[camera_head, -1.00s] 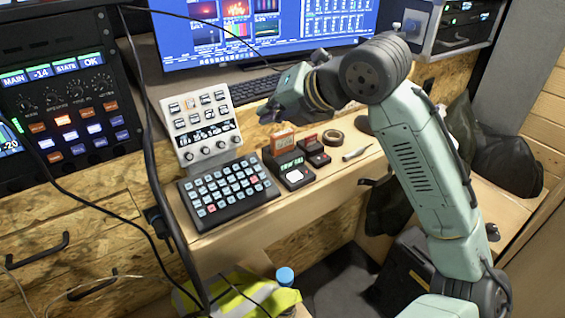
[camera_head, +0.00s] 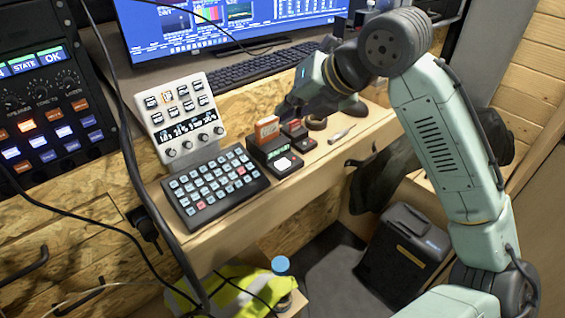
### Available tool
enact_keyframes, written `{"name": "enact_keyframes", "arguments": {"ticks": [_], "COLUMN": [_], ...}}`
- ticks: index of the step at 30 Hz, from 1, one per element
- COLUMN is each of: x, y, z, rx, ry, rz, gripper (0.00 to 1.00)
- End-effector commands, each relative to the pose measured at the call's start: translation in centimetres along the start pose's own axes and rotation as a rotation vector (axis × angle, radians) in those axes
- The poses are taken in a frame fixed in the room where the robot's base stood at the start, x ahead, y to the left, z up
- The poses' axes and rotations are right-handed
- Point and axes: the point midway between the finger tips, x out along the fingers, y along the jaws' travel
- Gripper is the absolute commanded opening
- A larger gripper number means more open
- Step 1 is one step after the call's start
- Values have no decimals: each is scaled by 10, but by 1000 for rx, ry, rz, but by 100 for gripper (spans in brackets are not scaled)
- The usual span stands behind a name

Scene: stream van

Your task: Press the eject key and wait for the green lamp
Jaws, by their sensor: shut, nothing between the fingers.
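A small black unit (camera_head: 259,153) stands on the wooden shelf, with an orange card (camera_head: 266,130) upright in its back, a small green display (camera_head: 279,151) and a white key (camera_head: 283,163) in front. A second, smaller dark unit (camera_head: 303,142) with a reddish top stands to its right. I cannot read a label that marks the eject key, and no lit green lamp can be made out. My gripper (camera_head: 285,109) is shut and empty, just above and behind the two units. I cannot tell whether it touches either one.
A black keypad (camera_head: 213,187) and a tilted white control panel (camera_head: 175,120) stand to the left. A tape roll (camera_head: 316,122) and a small tool (camera_head: 341,134) lie to the right. A keyboard (camera_head: 262,66) lies behind. Dark cables hang at the left.

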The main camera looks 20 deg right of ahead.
Motion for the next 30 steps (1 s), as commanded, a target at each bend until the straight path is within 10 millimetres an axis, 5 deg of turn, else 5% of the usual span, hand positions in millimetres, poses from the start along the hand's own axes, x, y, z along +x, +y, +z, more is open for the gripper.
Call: {"name": "enact_keyframes", "arguments": {"ticks": [15, 30], "x": [50, 57], "y": [-35, -41], "z": [-36, -42], "rx": [1, 0], "ry": [1, 1], "rz": [2, 0], "gripper": [0, 0]}}
